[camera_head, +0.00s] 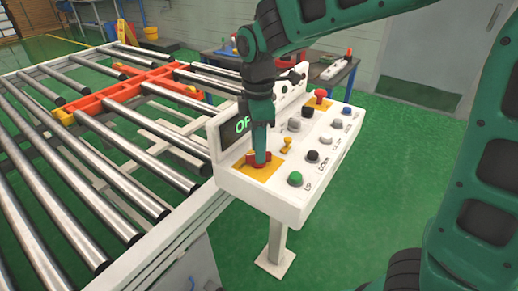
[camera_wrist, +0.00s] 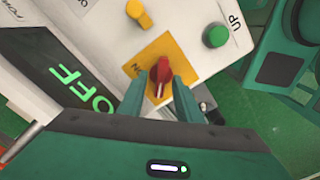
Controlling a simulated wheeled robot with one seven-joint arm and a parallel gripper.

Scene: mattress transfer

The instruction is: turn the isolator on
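The isolator is a red rotary knob (camera_wrist: 160,77) on a yellow plate (camera_wrist: 181,52) at the near left corner of the white control panel (camera_head: 258,191). The knob also shows in the head view (camera_head: 249,158), partly hidden by my gripper. My gripper (camera_wrist: 160,83) points down at the knob, with one finger on each side of it. The fingers are apart; whether they touch the knob I cannot tell. A display (camera_wrist: 62,85) on the panel reads "OFF" in green; in the head view my arm covers part of it.
A green button (camera_head: 295,179) marked UP, a yellow switch (camera_head: 286,143), several other knobs and a red emergency button (camera_head: 320,94) sit on the panel. A roller conveyor (camera_head: 95,200) stands at the left. A workbench (camera_head: 335,75) is behind. Green floor at the right is clear.

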